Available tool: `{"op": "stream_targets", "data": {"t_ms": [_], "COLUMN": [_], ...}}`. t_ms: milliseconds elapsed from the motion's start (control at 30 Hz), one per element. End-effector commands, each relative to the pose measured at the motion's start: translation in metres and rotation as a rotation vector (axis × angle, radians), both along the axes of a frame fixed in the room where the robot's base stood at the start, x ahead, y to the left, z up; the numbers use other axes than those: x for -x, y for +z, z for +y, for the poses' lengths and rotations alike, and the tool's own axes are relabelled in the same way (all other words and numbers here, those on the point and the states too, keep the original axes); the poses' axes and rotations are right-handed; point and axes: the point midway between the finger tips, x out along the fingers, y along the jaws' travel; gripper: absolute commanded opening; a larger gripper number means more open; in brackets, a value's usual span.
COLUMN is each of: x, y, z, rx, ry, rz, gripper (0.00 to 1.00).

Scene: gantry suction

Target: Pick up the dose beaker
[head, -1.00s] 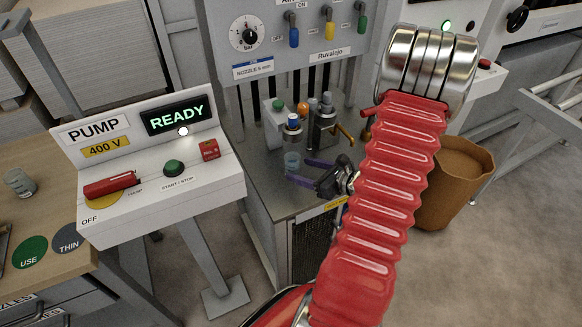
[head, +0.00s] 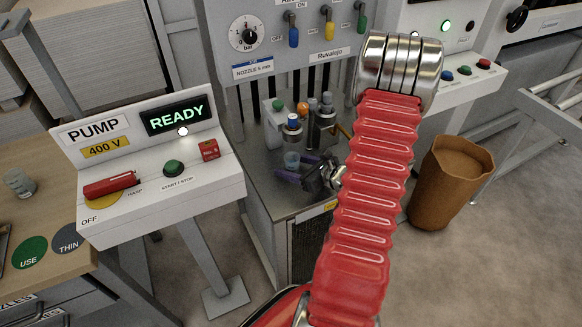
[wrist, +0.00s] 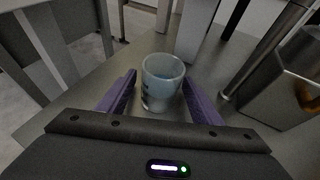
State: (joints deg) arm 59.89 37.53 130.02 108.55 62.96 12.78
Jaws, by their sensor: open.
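The dose beaker (wrist: 162,82) is a small clear cup with a bluish tint, upright on the steel top of the cabinet (head: 262,192). In the head view the beaker (head: 291,161) stands near the cabinet's front left part. My gripper (wrist: 160,98) is open, with one purple finger on each side of the beaker. In the head view my gripper (head: 296,168) reaches the beaker from the right, partly hidden behind my red arm.
The pump control box (head: 160,185) is to the left. A brown bin (head: 448,182) stands on the floor to the right.

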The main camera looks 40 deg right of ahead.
Motion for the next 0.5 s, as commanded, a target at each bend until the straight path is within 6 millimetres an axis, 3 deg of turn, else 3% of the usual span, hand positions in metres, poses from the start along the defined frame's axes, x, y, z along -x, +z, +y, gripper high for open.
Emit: {"op": "stream_targets", "data": {"t_ms": [500], "x": [-0.0002], "y": [0.0001], "z": [0.0002], "rx": [0.000], "ry": [0.000], "rz": [0.000], "gripper": [0.59]}}
